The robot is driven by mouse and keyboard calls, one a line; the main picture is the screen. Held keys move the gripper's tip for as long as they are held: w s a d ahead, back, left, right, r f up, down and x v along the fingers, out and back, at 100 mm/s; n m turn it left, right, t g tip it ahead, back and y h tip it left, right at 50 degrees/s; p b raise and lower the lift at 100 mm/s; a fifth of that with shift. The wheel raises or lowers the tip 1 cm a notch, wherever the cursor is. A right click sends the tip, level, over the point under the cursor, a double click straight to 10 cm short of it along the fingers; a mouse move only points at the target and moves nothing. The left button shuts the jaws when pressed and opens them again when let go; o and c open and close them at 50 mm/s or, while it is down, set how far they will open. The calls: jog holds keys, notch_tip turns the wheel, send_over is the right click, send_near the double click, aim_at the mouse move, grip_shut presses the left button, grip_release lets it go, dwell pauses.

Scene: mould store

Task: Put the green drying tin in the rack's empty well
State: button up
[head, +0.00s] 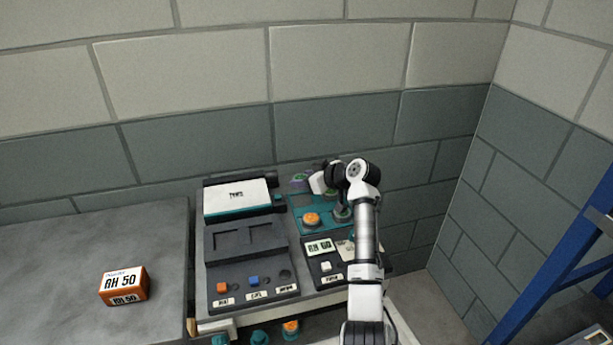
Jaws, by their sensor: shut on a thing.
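My gripper (308,183) is above the back of the teal rack (300,228), its fingers partly hidden by my own wrist. It is shut on a small rounded tin with green on it (298,182), apparently the green drying tin. The tin looks raised above the rack's back left part. An orange-topped tin (312,218) sits in the rack's front left. A dark round shape (342,213) is at the front right, partly behind my arm; I cannot tell whether it is a well or a tin. The back of the rack is mostly hidden.
An orange "RH 50" box (124,286) sits on the left grey table (60,260). A blue frame (560,260) stands right.

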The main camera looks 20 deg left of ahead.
jog(key=shift+f+b, duration=0.8)
jog(key=shift+f, duration=1.2)
jog(key=shift+r, duration=0.1)
jog(key=shift+f+b, duration=0.6)
jog(key=shift+b, duration=0.05)
